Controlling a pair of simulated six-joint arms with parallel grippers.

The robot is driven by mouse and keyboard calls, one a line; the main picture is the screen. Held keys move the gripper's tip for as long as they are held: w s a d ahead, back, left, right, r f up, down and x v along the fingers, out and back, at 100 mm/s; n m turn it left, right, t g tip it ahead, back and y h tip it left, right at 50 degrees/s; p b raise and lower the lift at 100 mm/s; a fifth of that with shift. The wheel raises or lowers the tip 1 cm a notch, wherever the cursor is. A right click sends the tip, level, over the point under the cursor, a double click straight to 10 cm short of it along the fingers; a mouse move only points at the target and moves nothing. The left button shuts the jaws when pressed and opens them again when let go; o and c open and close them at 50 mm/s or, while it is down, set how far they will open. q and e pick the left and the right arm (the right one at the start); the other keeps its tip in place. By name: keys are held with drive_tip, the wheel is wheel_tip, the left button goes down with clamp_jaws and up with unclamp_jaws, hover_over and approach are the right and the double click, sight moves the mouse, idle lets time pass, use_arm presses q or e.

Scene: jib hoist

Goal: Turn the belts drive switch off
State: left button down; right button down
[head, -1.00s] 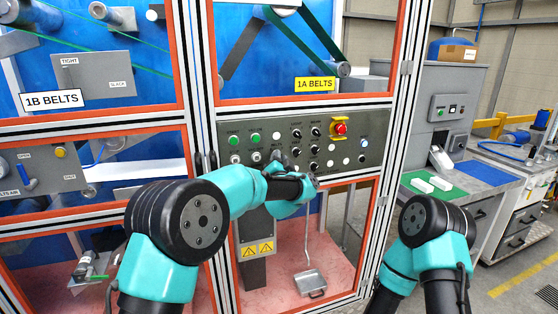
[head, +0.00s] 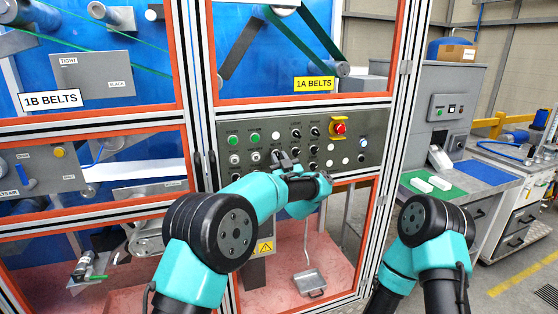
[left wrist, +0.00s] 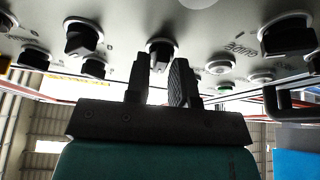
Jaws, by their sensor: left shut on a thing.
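A grey control panel (head: 376,152) below the 1A BELTS window carries several black rotary knobs, green buttons and a red emergency button. My left gripper (head: 284,157) is at the panel's lower middle. In the left wrist view, the fingers of my left gripper (left wrist: 163,78) are shut on a black rotary knob (left wrist: 160,50), one finger on each side. The gripper hides part of this knob in the head view. Its label is too small to read, so I cannot tell its name or setting. My right arm shows at the right, but its gripper is out of view.
Other black knobs (left wrist: 82,38) stand close to the fingers. The red emergency button (head: 340,128) on its yellow base is at the panel's upper right. Orange-edged frame posts (head: 388,150) border the panel. A grey bench (head: 488,180) stands at the right.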

use_arm(q)
drive_tip(key=n+y, duration=0.1)
drive_tip(key=n, duration=0.2)
drive_tip(key=n+g+y, duration=0.1)
drive_tip(key=n, duration=0.2)
drive_tip(key=shift+r+n+y, duration=0.2)
drive_tip(key=shift+n+y, duration=0.1)
drive_tip(key=shift+r+n+g+y, duration=0.1)
drive_tip(key=shift+n+g+y, duration=0.35)
drive_tip(key=shift+n, duration=0.55)
drive_tip(key=shift+r+n+g+y, duration=0.1)
drive_tip(key=shift+n+g+y, duration=0.15)
drive_tip(key=shift+n+g, duration=0.55)
drive_tip(key=shift+n+t, duration=0.25)
drive_tip(key=shift+n, duration=0.05)
drive_tip(key=c, duration=1.3)
unclamp_jaws()
drive_tip(key=shift+w, duration=0.1)
drive_tip(key=shift+o, duration=0.8)
drive_tip(key=shift+a+f, duration=0.15)
drive_tip(key=shift+f, duration=0.05)
